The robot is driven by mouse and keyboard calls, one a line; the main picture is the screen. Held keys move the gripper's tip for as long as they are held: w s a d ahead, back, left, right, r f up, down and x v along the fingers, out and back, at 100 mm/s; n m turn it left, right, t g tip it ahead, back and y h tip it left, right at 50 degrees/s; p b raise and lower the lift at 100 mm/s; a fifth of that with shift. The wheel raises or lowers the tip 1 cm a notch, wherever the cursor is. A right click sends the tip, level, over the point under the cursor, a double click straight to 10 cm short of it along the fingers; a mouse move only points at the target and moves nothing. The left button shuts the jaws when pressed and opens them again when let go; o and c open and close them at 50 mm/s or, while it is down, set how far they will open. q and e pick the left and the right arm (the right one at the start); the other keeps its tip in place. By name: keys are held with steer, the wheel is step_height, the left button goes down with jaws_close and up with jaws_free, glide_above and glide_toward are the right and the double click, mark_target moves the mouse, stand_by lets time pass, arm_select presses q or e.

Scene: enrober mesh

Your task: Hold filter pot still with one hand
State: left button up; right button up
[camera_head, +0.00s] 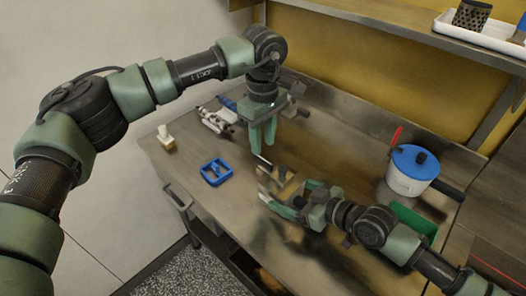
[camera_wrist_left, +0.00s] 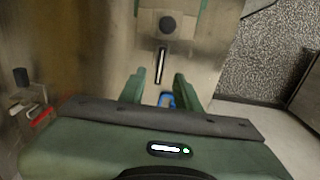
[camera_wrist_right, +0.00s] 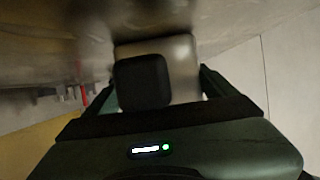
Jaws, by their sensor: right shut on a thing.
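My right gripper (camera_head: 290,190) is shut on a small tan and metal piece (camera_head: 285,184), which I take to be the filter pot, just above the steel bench. The right wrist view shows a pale metal body (camera_wrist_right: 182,60) with a black block (camera_wrist_right: 142,82) in front, between the fingers. A thin rod (camera_wrist_left: 160,66) projects from it in the left wrist view. My left gripper (camera_head: 262,138) points down above and behind the held piece. Its fingers (camera_wrist_left: 158,90) are apart with nothing between them. Much of the held piece is hidden by the right fingers.
A white pot with a blue lid (camera_head: 410,170) stands at the right near a green item (camera_head: 412,218). A blue square frame (camera_head: 216,172), a small pale bottle (camera_head: 166,138) and a silver device (camera_head: 215,119) lie to the left. A shelf (camera_head: 400,30) overhangs the back.

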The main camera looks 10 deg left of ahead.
mark_target(263, 159)
arm_select(q)
step_height(263, 159, up, 7)
steer(key=shift+f, duration=0.2)
arm_select(e)
steer(key=o, duration=1.8)
steer(key=shift+c, duration=0.2)
steer(key=shift+s+d, duration=0.1)
